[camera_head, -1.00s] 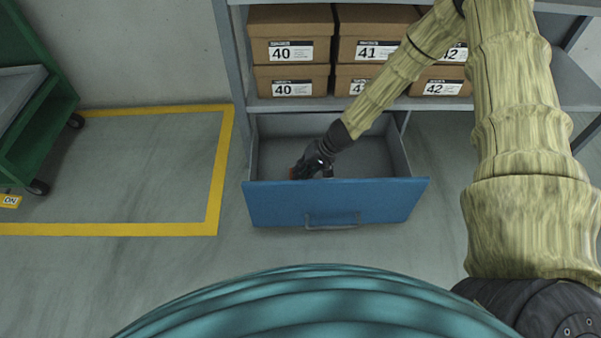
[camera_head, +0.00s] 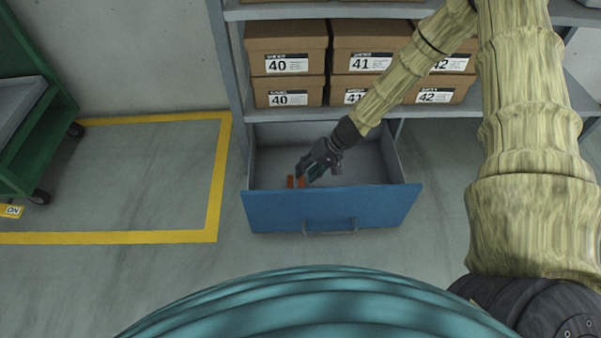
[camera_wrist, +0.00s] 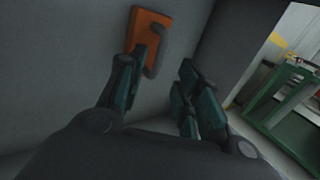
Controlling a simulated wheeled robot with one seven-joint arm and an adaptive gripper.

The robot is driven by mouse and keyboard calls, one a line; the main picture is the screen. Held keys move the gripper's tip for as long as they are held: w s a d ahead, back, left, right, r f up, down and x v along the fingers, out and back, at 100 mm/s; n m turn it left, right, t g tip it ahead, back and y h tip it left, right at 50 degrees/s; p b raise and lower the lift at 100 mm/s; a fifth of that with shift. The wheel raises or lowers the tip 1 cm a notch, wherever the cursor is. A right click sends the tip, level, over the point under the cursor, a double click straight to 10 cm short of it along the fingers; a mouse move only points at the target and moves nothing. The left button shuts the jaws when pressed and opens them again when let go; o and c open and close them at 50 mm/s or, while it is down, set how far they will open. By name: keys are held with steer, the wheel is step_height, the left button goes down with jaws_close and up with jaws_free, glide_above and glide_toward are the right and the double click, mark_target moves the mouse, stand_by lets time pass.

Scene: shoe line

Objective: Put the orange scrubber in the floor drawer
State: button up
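The orange scrubber (camera_head: 290,182) is inside the open floor drawer (camera_head: 270,212), near the blue front panel at its left part. In the wrist view the orange scrubber (camera_wrist: 150,27) lies against a grey drawer surface, its dark curved handle facing my gripper. My gripper (camera_head: 302,174) is in the drawer, right by the scrubber, and partly covers it in the head view. In the wrist view the fingers of my gripper (camera_wrist: 160,65) are spread apart with nothing between them. The scrubber is just beyond the fingertips; whether the left finger touches it I cannot tell.
Shoe boxes (camera_head: 286,50) stand on the shelf rack (camera_head: 232,90) just above the drawer. A green cart (camera_head: 30,130) is at the left beside a yellow floor line (camera_head: 215,180). The drawer's right part and the floor in front are clear.

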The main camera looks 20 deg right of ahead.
steer(key=w+p+v, duration=0.1)
steer(key=p+v, duration=0.1)
steer(key=v, duration=0.4)
steer(key=shift+s+p, duration=0.3)
steer(key=shift+s, duration=0.2)
steer(key=shift+r, duration=0.15)
